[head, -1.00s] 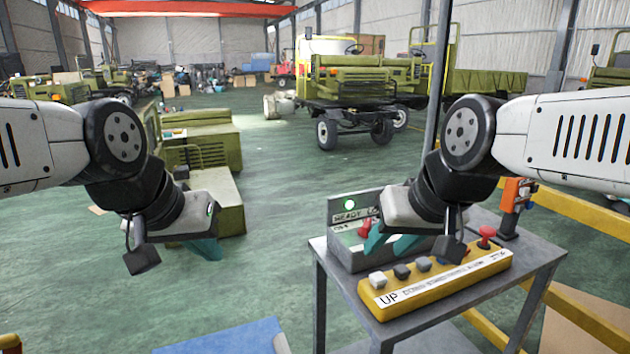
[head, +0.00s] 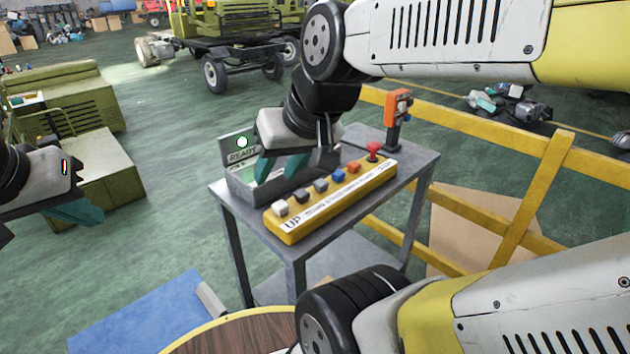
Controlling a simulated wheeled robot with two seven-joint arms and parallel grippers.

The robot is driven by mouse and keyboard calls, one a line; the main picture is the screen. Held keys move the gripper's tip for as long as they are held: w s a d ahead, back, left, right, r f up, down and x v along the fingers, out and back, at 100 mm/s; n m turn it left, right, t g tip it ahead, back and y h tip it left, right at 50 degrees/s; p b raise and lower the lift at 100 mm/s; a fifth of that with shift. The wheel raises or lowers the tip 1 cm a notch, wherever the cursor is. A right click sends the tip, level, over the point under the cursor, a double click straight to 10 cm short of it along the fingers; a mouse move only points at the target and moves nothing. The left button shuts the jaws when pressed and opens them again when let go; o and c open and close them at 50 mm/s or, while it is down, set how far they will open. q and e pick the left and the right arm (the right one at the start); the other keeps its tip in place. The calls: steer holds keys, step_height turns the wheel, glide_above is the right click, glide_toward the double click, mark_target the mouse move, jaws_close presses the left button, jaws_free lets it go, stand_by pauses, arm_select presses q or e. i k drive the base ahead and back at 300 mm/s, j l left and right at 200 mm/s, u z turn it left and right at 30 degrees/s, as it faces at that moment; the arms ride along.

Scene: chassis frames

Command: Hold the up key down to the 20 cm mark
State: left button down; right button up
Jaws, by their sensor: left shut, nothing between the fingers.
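The yellow control box (head: 340,200) lies on the grey metal table, with a row of keys along its top. The up key (head: 281,208) is the pale key at its left end, by the printed "UP". My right gripper (head: 281,168) is over the table behind the key row; its teal fingers are apart with nothing between them. They look clear of the up key. My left gripper (head: 82,211) is at the left edge, shut and empty, away from the table. I see no readable 20 cm mark.
A grey unit (head: 238,158) reading "READY" with a green light stands behind the control box. An orange device (head: 397,106) stands at the table's back corner. Yellow railing (head: 500,139) runs right of the table (head: 414,168). A blue mat (head: 150,312) lies on open green floor.

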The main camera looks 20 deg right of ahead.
mark_target(281, 207)
steer(key=k, duration=0.25)
steer(key=k+u, duration=0.3)
steer(key=u, duration=0.2)
steer(key=k+u, duration=0.3)
steer(key=u, duration=1.35)
steer(key=z, duration=2.95)
